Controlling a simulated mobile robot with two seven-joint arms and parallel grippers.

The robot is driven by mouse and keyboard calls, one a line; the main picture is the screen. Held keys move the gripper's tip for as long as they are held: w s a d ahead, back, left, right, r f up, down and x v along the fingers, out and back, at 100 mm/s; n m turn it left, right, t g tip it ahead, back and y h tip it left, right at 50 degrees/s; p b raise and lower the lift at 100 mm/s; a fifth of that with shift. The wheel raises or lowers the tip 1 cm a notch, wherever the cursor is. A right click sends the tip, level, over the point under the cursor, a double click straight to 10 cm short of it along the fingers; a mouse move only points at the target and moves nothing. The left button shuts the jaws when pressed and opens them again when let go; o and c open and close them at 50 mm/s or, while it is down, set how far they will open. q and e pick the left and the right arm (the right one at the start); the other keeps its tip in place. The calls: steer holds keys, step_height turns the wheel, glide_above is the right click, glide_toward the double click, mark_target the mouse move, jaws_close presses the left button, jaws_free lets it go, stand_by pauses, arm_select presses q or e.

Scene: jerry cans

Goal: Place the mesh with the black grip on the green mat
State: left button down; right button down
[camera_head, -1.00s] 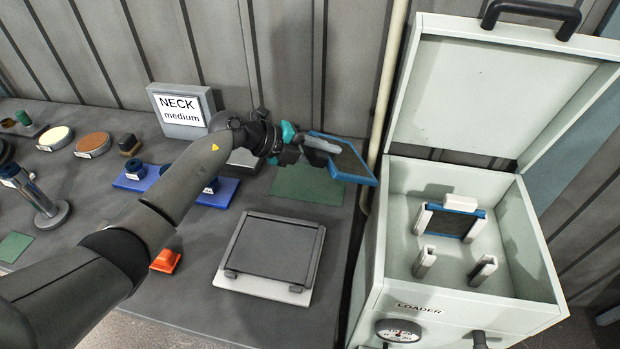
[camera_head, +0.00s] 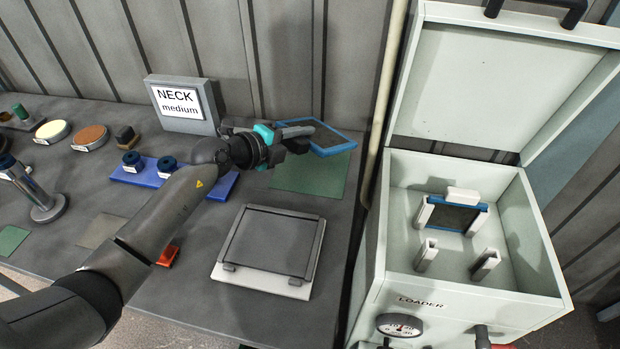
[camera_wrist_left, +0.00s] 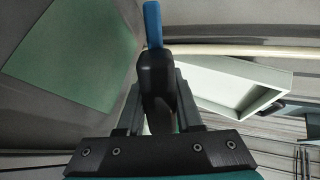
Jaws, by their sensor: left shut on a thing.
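The mesh (camera_head: 325,137) is a dark sheet in a blue frame, held tilted above the table's back right part. My left gripper (camera_head: 298,139) is shut on its grip, which looks black in the left wrist view (camera_wrist_left: 157,85), where the blue frame (camera_wrist_left: 153,25) shows edge-on beyond it. The green mat (camera_head: 315,180) lies flat on the table below the mesh, apart from it, and is partly hidden by the gripper and frame. The mat also shows in the left wrist view (camera_wrist_left: 75,55), left of the grip. My right gripper is not in view.
The open loader box (camera_head: 375,255) stands right, holding another blue-framed mesh (camera_head: 452,215) with a white grip. A pipe (camera_head: 386,110) rises beside it. A hinged frame (camera_head: 272,243) lies in front of the mat. A NECK medium sign (camera_head: 182,103) and a blue rack (camera_head: 150,176) stand left.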

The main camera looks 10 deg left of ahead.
arm_select(q)
steer(key=shift+f+b, duration=2.8)
steer(key=shift+b, duration=0.4)
steer(key=shift+f, duration=1.15)
steer(key=c, duration=0.7)
jaws_free()
steer(key=shift+c, duration=0.2)
steer(key=p+v, duration=0.5)
steer(key=v, duration=0.2)
steer(key=shift+s+a+r+p, duration=0.15)
steer(key=shift+s+a+p, duration=0.15)
steer(key=shift+s, duration=0.1)
